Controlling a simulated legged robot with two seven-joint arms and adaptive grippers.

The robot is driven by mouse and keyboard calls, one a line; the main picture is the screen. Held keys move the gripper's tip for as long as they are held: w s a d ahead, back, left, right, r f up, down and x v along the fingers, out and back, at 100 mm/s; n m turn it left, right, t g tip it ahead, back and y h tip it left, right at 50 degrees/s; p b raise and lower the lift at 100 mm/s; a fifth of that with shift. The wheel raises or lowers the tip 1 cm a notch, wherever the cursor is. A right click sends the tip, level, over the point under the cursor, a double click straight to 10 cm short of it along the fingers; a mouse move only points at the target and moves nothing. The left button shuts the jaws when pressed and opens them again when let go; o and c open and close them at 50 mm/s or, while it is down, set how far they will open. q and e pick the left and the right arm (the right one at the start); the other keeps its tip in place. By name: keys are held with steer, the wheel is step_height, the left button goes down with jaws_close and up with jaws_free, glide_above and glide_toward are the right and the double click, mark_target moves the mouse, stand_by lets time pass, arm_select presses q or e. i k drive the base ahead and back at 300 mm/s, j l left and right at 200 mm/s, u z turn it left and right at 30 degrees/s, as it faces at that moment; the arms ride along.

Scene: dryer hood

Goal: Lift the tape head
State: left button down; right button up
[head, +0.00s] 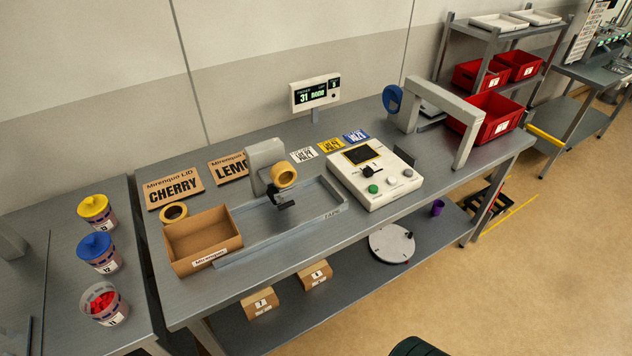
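The tape head is a grey block (264,160) with a yellow-tan tape roll (284,175) on its side. It stands at the back edge of a shallow grey tray-like bed (325,222) on the middle bench. A black part (284,201) hangs at its front, low over the bed. Whether that part touches the bed cannot be told. An open brown cardboard box (203,240) sits at the left end of the bed. Neither of my grippers is in view, and nothing is seen holding the tape head.
A loose tape roll (173,212) lies behind the box. A white control panel (374,174) with buttons stands right of the bed, and a grey arch (442,100) farther right. Floor in front is mostly clear.

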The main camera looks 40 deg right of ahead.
mark_target(282, 175)
steer(key=z, duration=1.2)
